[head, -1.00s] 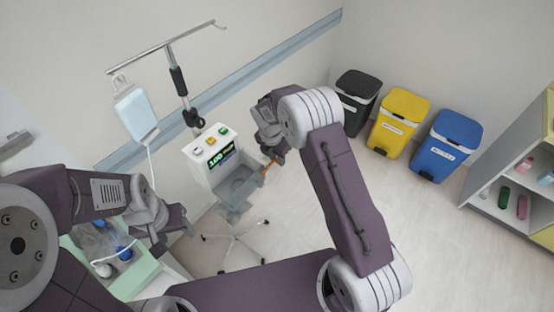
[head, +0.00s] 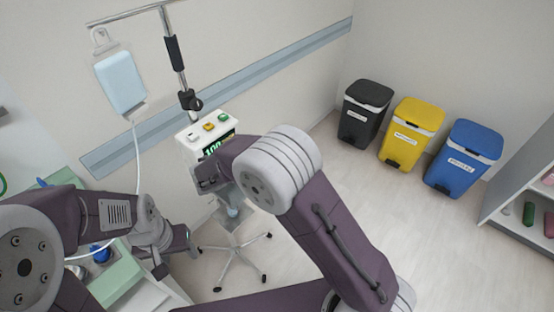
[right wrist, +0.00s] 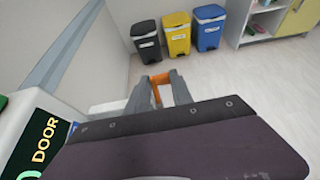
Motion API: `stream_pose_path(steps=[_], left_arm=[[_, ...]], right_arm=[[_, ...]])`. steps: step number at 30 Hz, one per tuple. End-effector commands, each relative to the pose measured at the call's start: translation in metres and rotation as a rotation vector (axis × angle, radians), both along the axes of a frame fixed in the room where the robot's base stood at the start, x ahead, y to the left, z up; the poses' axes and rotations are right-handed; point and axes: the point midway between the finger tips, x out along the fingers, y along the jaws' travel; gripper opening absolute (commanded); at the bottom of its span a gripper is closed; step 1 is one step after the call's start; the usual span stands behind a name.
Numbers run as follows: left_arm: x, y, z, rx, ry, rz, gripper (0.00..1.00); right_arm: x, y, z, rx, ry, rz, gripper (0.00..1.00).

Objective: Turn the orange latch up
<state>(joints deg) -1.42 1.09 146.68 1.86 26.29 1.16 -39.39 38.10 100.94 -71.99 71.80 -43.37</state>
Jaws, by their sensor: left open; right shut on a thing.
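The pump (head: 186,147) has a white top with several coloured buttons and a lit green display, on a stand; its front is largely hidden behind my right arm in the head view. In the right wrist view its side with the word DOOR (right wrist: 45,138) is at the left. The orange latch (right wrist: 157,96) shows between the two grey fingers of my right gripper (right wrist: 160,82), which is shut on it. The latch is hidden in the head view. My left gripper (head: 176,250) is open and empty at the lower left, apart from the pump.
A drip bag (head: 121,82) hangs from the pole at the left, with a white tube running down. A green tray (head: 115,282) is below my left arm. Black (head: 366,112), yellow (head: 411,133) and blue (head: 463,157) bins and a shelf unit (head: 520,190) stand at the right.

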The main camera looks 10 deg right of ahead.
Motion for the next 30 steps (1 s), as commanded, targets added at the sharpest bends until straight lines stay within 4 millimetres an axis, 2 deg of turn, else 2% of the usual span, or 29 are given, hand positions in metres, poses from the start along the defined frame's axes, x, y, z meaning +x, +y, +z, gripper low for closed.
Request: stream_pose_path(steps=[1, 12, 30], left_arm=[[0.0, 0.0, -0.01, 0.0, 0.0, 0.0, 0.54], [0.0, 0.0, -0.029, 0.0, 0.0, 0.0, 0.54], [0.0, 0.0, -0.034, 0.0, 0.0, 0.0, 0.54]], right_arm=[[-0.005, 0.0, -0.01, -0.031, -0.008, -0.006, 0.0], [-0.011, 0.008, -0.01, -0.204, -0.141, -0.007, 0.0], [-0.012, 0.01, -0.008, -0.263, -0.189, -0.007, 0.0]])
